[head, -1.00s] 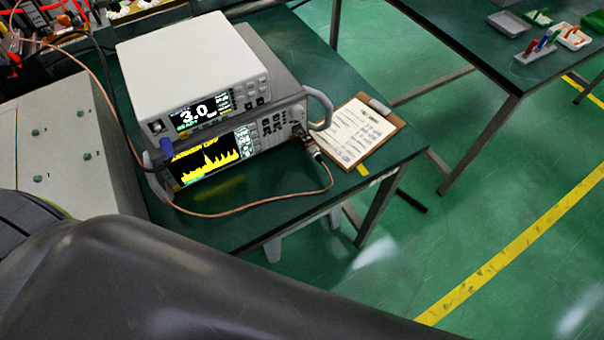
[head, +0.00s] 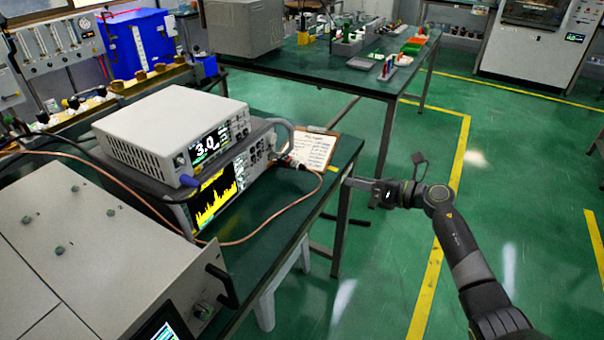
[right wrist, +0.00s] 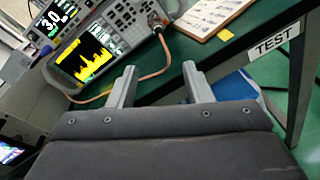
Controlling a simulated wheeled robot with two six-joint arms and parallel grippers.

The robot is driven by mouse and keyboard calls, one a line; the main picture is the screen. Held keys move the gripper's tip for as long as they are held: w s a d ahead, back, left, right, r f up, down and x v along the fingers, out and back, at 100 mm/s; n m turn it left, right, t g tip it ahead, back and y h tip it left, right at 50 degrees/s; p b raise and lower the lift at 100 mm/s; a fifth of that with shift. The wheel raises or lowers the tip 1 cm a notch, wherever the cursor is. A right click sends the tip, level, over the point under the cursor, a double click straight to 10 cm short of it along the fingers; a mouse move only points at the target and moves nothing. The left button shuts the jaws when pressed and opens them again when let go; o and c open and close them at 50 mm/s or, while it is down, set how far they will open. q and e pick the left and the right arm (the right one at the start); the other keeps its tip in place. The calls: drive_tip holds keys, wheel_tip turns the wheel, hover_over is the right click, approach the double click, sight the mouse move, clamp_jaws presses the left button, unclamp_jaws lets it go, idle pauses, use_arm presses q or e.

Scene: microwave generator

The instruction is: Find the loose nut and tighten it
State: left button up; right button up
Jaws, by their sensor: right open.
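Several small nuts or studs, one of them a small stud (head: 59,250), stand on the top of the beige cabinet (head: 100,255) at the left in the head view. I cannot tell whether any is loose. A copper-coloured cable (head: 262,212) runs to a connector (head: 291,163) at the analyzer's right front; its nut is too small to judge. My right gripper (head: 348,182) is open and empty, off the table's right edge. In the right wrist view its two fingers (right wrist: 160,80) stand apart, with the cable beyond them. My left gripper is not in view.
A white meter (head: 170,130) reading 3.0 sits on the analyzer (head: 215,196) with a yellow trace. A clipboard (head: 312,150) lies behind it on the green table (head: 290,215). A second table (head: 335,75) is farther back. Floor around my right arm is clear.

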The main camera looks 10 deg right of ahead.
wheel_tip(320, 180, up, 5)
drive_tip(key=w+n+g+h, duration=0.1)
drive_tip(key=n+g, duration=0.1)
drive_tip(key=n, duration=0.4)
drive_tip(key=b, duration=0.1)
approach(303, 165)
drive_tip(key=shift+h, duration=0.4)
drive_tip(key=x, duration=0.8)
drive_tip(key=shift+w+a+r, duration=0.1)
drive_tip(key=shift+a+r, duration=0.15)
drive_tip(key=shift+r, duration=0.05)
drive_tip(key=shift+w+a+f, duration=0.25)
drive_tip(key=shift+w+a, duration=0.05)
drive_tip(key=shift+a, duration=0.15)
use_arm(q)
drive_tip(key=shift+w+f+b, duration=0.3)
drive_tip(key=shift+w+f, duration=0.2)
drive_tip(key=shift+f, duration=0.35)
use_arm(e)
drive_tip(key=shift+w+a+f, duration=0.1)
drive_tip(key=shift+w+a, duration=0.05)
drive_tip(key=shift+a, duration=0.05)
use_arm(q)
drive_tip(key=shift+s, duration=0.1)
